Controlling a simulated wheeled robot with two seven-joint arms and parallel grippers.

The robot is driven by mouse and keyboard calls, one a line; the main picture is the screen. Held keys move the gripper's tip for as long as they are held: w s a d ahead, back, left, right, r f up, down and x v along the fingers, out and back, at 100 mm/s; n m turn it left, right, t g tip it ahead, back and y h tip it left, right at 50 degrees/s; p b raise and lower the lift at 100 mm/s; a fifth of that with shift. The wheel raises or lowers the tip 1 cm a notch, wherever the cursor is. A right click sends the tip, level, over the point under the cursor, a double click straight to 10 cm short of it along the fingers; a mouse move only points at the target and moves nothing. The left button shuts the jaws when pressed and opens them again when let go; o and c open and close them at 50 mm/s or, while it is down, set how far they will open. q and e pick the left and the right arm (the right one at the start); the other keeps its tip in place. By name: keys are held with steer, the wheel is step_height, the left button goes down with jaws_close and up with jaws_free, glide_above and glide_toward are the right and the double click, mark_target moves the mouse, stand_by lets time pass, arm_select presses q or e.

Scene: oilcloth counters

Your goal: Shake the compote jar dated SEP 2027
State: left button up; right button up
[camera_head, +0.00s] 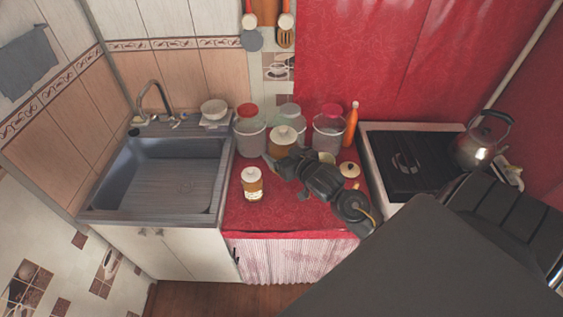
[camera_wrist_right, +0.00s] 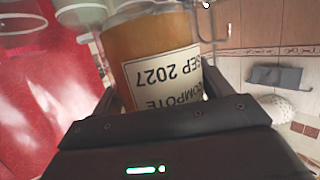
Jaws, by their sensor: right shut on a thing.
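A compote jar (camera_head: 283,143) with orange contents and a pale lid is between the fingers of my right gripper (camera_head: 282,163), above or on the back part of the red counter. In the right wrist view the same jar (camera_wrist_right: 150,40) fills the space between the fingers. Its white label, upside down in that view, reads COMPOTE and SEP 2027. My right gripper is shut on it; whether its base touches the counter I cannot tell. A similar jar (camera_head: 253,186) stands upright at the front left of the counter; its label is too small to read. My left gripper is out of view.
Large canisters with a red lid (camera_head: 249,130), a pale lid (camera_head: 290,112) and a crimson lid (camera_head: 328,130) stand behind. An orange bottle (camera_head: 351,124) is beside them. A pale-lidded container (camera_head: 349,172) is right of my gripper. The sink (camera_head: 150,190) is left, the stove (camera_head: 410,160) right.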

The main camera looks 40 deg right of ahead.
steer(key=shift+r, duration=0.65)
steer(key=shift+w, duration=0.1)
step_height(320, 180, down, 11)
steer(key=b, duration=0.6)
steer(key=shift+b, duration=0.3)
steer(key=shift+r, duration=0.1)
